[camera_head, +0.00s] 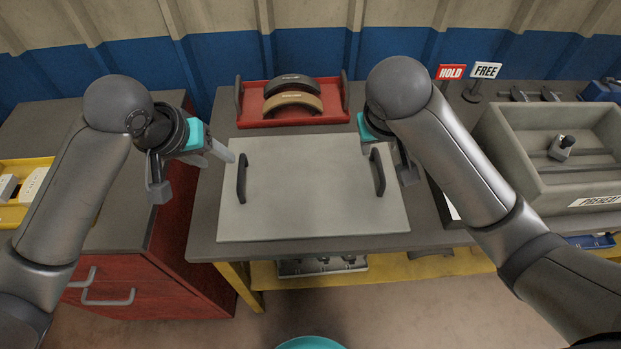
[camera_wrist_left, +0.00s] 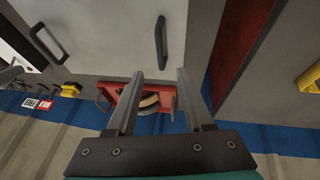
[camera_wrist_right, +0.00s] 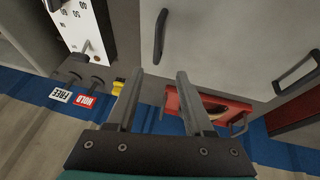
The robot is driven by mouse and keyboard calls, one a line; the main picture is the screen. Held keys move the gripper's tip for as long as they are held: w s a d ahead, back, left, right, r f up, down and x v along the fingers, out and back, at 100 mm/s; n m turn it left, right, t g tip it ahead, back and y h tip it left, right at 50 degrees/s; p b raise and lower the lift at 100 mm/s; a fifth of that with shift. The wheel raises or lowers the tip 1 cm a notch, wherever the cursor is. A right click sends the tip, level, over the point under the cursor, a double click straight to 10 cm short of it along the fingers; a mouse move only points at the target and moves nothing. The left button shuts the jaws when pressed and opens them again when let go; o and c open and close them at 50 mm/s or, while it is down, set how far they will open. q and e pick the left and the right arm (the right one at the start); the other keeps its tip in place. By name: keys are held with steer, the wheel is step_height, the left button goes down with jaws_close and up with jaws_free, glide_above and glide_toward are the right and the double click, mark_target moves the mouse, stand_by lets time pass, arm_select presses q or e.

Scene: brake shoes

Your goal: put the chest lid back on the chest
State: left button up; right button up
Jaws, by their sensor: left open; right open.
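The chest lid (camera_head: 310,195) is a flat light-grey panel lying on the workbench. It has a black left handle (camera_head: 242,178) and a black right handle (camera_head: 377,172). The open chest (camera_head: 535,185) is a grey box at the right, labelled PREHEAT. My left gripper (camera_head: 190,168) is open and empty, left of the left handle; that handle shows beyond its fingertips in the left wrist view (camera_wrist_left: 161,40). My right gripper (camera_head: 395,165) is open and empty near the right handle, which shows beyond its fingertips in the right wrist view (camera_wrist_right: 160,35). My right arm partly hides its fingers.
A red tray (camera_head: 250,116) with two curved brake shoes stands behind the lid. HOLD (camera_head: 451,72) and FREE (camera_head: 486,70) signs stand at the back right. A small dark-knobbed part (camera_head: 562,148) is inside the chest. A red cabinet (camera_head: 165,245) stands left of the bench.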

mark_target(240, 173)
arm_select(q)
steer(key=x, duration=1.3)
steer(key=shift+w+d+f, duration=0.1)
steer(key=shift+f, duration=0.05)
arm_select(e)
steer(key=x, duration=0.9)
steer(key=s+x, duration=0.1)
steer(key=x, duration=0.3)
steer(key=shift+w+d+f, duration=0.15)
steer(key=shift+d+f, duration=0.15)
steer(key=shift+f, duration=0.15)
arm_select(q)
jaws_close()
arm_select(e)
jaws_close()
